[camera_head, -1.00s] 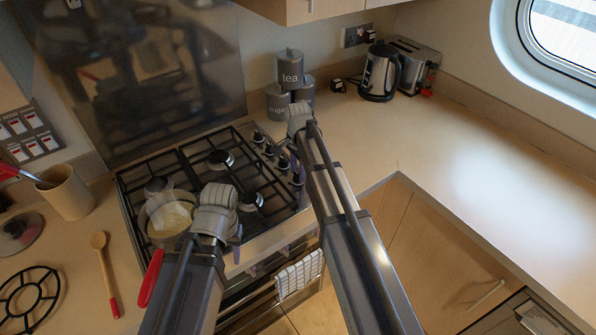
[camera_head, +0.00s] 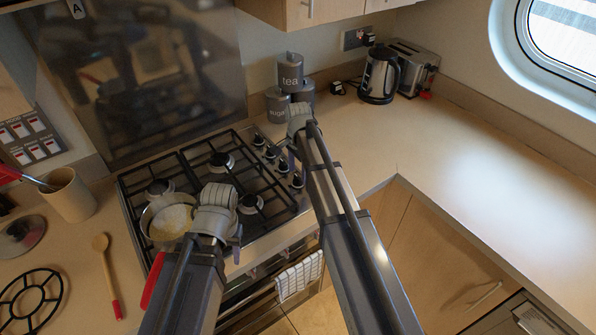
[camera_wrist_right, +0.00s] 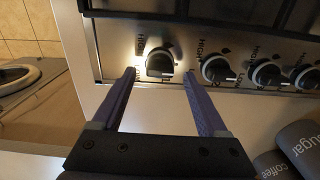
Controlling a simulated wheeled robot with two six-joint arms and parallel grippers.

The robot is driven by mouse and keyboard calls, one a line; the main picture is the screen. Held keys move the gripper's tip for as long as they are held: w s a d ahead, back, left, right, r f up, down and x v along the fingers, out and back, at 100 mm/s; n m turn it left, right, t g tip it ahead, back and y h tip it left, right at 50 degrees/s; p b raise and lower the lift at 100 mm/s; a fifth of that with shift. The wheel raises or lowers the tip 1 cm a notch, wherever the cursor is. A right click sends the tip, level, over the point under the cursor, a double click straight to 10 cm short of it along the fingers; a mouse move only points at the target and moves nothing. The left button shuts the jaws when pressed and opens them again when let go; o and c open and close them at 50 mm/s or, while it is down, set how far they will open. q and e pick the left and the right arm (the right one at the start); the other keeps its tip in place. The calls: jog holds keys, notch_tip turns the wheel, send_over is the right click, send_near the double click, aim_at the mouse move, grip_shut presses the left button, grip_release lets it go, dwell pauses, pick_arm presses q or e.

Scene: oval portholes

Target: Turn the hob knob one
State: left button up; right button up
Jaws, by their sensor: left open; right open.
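The hob (camera_head: 180,160) has a row of black and silver knobs along its right side. In the right wrist view, the end knob (camera_wrist_right: 160,63), leftmost in the row, lies just ahead of my right gripper (camera_wrist_right: 160,77), between the lines of its two purple fingers. The fingers are open, one on each side of this knob, with no clear contact visible. In the head view, the front knob (camera_head: 297,180) shows beside my right arm, and my right gripper (camera_head: 292,158) points down at the row. My left gripper (camera_head: 238,240) is over the hob's front edge, its fingers mostly hidden by its wrist.
A pan (camera_head: 168,222) stands on the front left burner, partly behind my left wrist. Grey canisters (camera_head: 290,75) stand behind the knobs, a kettle (camera_head: 380,75) and toaster (camera_head: 415,65) farther right. The right worktop (camera_head: 480,160) is clear. A towel (camera_head: 299,276) hangs below the hob.

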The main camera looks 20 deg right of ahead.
aim_at(297, 178)
notch_tip(297, 178, up, 6)
jog(key=p, duration=0.5)
jog(key=shift+r+p, duration=0.25)
jog(key=shift+p, duration=0.1)
pick_arm(q)
notch_tip(297, 178, up, 6)
jog(key=shift+r, duration=0.15)
pick_arm(e)
jog(key=shift+f, duration=0.1)
